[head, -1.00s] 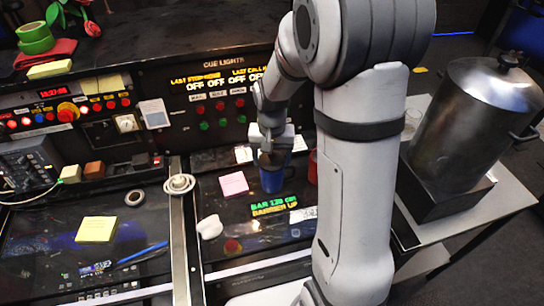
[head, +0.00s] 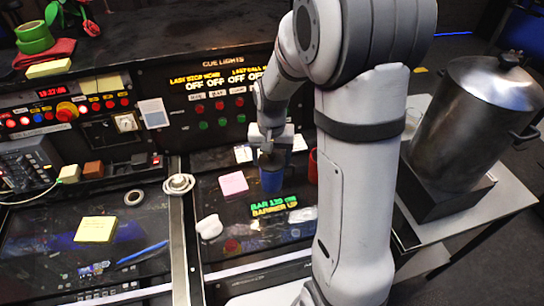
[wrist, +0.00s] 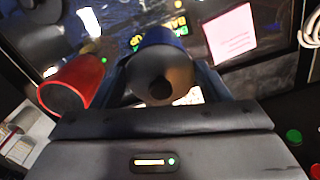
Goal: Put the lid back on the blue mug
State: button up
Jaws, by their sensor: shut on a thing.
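The blue mug (head: 271,181) stands upright on the dark console, below my gripper (head: 270,153). In the wrist view the mug's blue wall (wrist: 160,40) shows beyond the brownish-grey lid (wrist: 172,70), which has a dark round knob. The lid is at the mug's mouth, between the two fingers of my gripper (wrist: 162,82). The gripper is shut on the lid. Whether the lid rests fully on the rim cannot be told, since the fingers and lid hide the rim.
A red mug (wrist: 72,84) stands close beside the blue one; it is partly hidden behind my arm in the head view (head: 313,166). A pink note block (head: 233,185) and a white lump (head: 209,227) lie left of the mug. A large metal urn (head: 478,115) stands right.

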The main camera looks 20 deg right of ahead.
jog(key=o, duration=1)
jog(key=shift+o, duration=0.8)
jog(key=shift+r, duration=0.15)
jog(key=shift+r+p, duration=2.4)
jog(key=shift+r, duration=1)
grip_shut()
jog(key=shift+f, duration=0.15)
